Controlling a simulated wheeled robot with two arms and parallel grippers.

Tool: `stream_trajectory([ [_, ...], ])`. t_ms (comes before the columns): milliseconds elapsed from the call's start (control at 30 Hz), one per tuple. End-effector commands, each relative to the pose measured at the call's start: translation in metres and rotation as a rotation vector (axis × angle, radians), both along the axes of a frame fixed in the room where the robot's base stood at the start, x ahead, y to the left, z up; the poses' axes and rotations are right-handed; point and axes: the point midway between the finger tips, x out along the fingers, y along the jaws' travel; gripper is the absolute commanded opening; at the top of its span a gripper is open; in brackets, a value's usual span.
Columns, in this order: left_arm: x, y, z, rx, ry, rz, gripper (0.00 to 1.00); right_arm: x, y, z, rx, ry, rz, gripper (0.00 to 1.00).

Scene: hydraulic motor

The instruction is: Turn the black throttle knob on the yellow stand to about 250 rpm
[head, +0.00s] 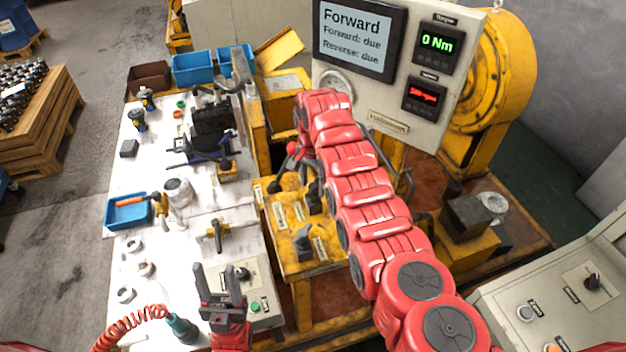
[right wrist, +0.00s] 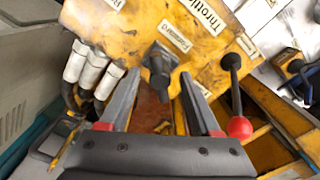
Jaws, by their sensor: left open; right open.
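The yellow stand (head: 283,240) is in the middle of the head view, with black controls and white labels. One black knob (head: 303,240) is near its front. In the right wrist view, a black control (right wrist: 160,65) on the yellow panel lies between the fingertips of my open right gripper (right wrist: 158,80). A "Forward" label is beside it and a "Throttle" label (right wrist: 208,14) is farther up. I cannot tell whether it is the throttle knob or whether the fingers touch it. My right arm hides part of the stand. My left gripper (head: 221,272) is open and empty above the white bench.
A red-balled lever (right wrist: 238,127) stands close right of my right fingers; white-capped fittings (right wrist: 88,70) are at left. The screen (head: 357,38) reads "Forward: due, Reverse: due". The green display (head: 437,42) reads 0 Nm; the red rpm display (head: 424,97) is blurred. Parts crowd the bench (head: 200,200).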

Motion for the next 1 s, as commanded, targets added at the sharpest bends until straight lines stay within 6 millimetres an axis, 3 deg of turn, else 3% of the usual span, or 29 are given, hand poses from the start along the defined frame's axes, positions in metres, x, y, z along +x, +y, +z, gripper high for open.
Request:
stream_trajectory([
  [267,0.0000,0.0000,0.0003,0.000,0.000,0.000,0.50,0.0001,0.0000,-0.0027,0.001,-0.001,0.000,0.64],
  [633,0.0001,0.0000,0.0004,0.000,0.000,0.000,0.50,0.0001,0.0000,-0.0024,0.000,0.000,0.000,0.01],
  [1000,0.0000,0.0000,-0.0047,0.000,0.000,0.000,0.50,0.0005,-0.0002,-0.0039,0.000,-0.001,0.021,0.00],
])
